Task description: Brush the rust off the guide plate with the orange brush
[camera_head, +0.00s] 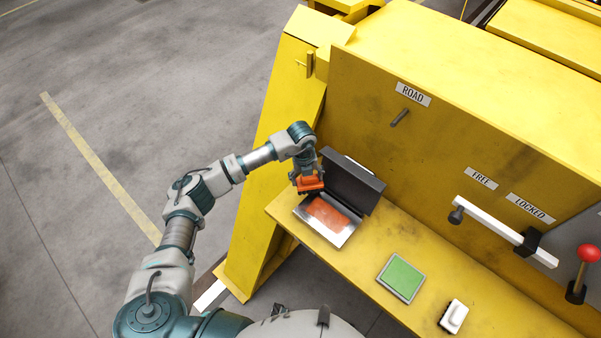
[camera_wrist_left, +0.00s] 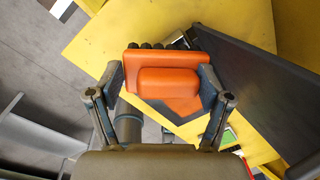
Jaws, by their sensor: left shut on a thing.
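The orange brush (camera_head: 310,183) is in my left gripper (camera_head: 306,175), which is shut on it. In the left wrist view the brush (camera_wrist_left: 168,84) sits between the two fingers, its block facing the camera. The guide plate (camera_head: 337,236) is a bright metal plate on the yellow ledge, with an orange-brown rust patch (camera_head: 328,214) over much of its face. The brush is at the plate's far left end. I cannot tell whether its bristles touch the plate. My right gripper is not in view.
A dark upright plate (camera_head: 352,183) stands along the guide plate's far side, close to my left gripper. On the yellow ledge (camera_head: 365,262) to the right lie a green pad (camera_head: 401,277) and a white block (camera_head: 453,316). A white lever (camera_head: 500,230) juts from the yellow wall.

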